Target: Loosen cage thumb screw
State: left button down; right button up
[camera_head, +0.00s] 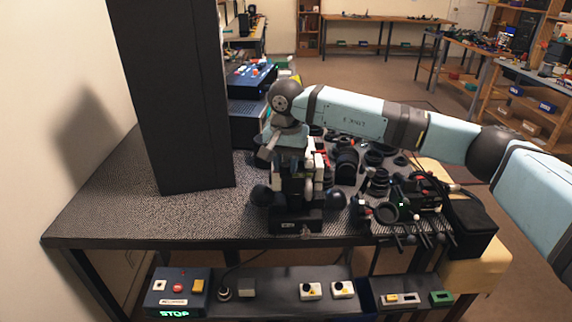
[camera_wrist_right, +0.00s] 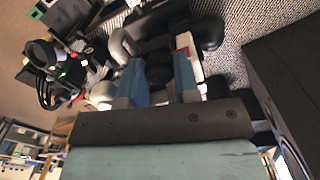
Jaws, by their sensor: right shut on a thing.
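The cage fixture (camera_head: 296,222) stands at the front edge of the dark textured table, with a black base and a round black knob on each side. White and red parts show on its upper body. My right gripper (camera_head: 288,160) reaches down onto its top from behind; the fingertips are hard to make out there. In the right wrist view my right gripper (camera_wrist_right: 158,68) has its two blue fingers on either side of a dark round part (camera_wrist_right: 158,77), which looks like the thumb screw, and is shut on it. The screw's threads are hidden. My left gripper is not in view.
A tall black panel (camera_head: 175,100) stands left of the fixture. Black lens rings and barrels (camera_head: 378,182) crowd the table to the right. A black box (camera_head: 470,225) sits at the right edge. The table's front left (camera_head: 110,215) is clear.

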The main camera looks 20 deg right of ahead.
aim_at(286, 165)
dwell(0.4)
jog(key=o, duration=0.6)
jog(key=shift+o, duration=0.2)
jog(key=shift+r, duration=0.15)
notch_tip(286, 165, up, 14)
jog(key=shift+p, duration=0.3)
jog(key=shift+s+f, duration=0.1)
jog(key=shift+f, duration=0.15)
